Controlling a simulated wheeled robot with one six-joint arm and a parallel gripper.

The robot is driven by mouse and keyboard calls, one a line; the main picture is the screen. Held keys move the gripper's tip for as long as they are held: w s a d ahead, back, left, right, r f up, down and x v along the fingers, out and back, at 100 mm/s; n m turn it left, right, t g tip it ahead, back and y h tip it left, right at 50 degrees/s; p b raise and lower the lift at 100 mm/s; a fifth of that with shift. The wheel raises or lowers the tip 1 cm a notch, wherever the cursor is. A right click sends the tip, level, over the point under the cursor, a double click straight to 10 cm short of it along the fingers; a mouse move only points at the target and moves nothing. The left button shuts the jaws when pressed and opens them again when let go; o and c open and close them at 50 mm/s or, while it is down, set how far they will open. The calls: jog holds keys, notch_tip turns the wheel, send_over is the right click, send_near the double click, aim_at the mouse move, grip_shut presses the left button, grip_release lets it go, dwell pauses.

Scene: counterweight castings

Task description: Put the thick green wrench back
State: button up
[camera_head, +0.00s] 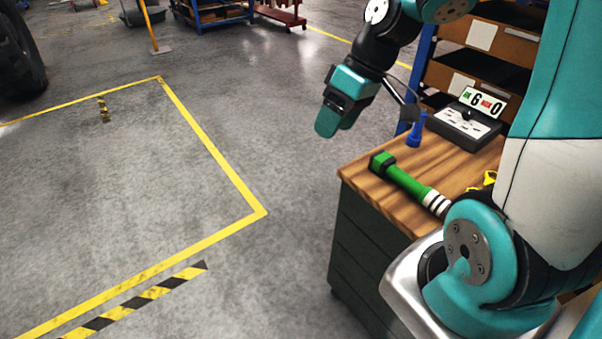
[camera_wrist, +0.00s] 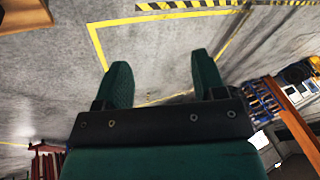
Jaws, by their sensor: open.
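The thick green wrench (camera_head: 402,181) lies on the wooden top of the workbench (camera_head: 362,166). It has a green head at the left and dark and white bands toward its right end, which is partly hidden behind my arm. My gripper (camera_head: 333,122) is in the air to the left of and above the bench, apart from the wrench. In the wrist view my gripper (camera_wrist: 162,85) has its two fingers spread, with only floor between them. The wrench is not recognisable in the wrist view.
A blue tool (camera_head: 417,130) stands upright near the bench's back edge. Beside it is a control box (camera_head: 466,125) with a number display. A yellow object (camera_head: 489,179) is partly hidden by my arm. Shelving (camera_head: 480,68) rises behind. The yellow-lined floor (camera_head: 150,180) at left is mostly clear.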

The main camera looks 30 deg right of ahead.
jog(key=s+a+r+n+g, duration=0.1)
jog(key=s+a+r, duration=0.4)
jog(key=s+a, duration=0.8)
jog(key=shift+s+a+r+n, duration=0.15)
jog(key=shift+s+a+n, duration=0.15)
jog(key=shift+a+n, duration=0.75)
jog(key=shift+a+m, duration=0.2)
jog(key=shift+m, duration=0.05)
jog(key=shift+f+b, duration=0.75)
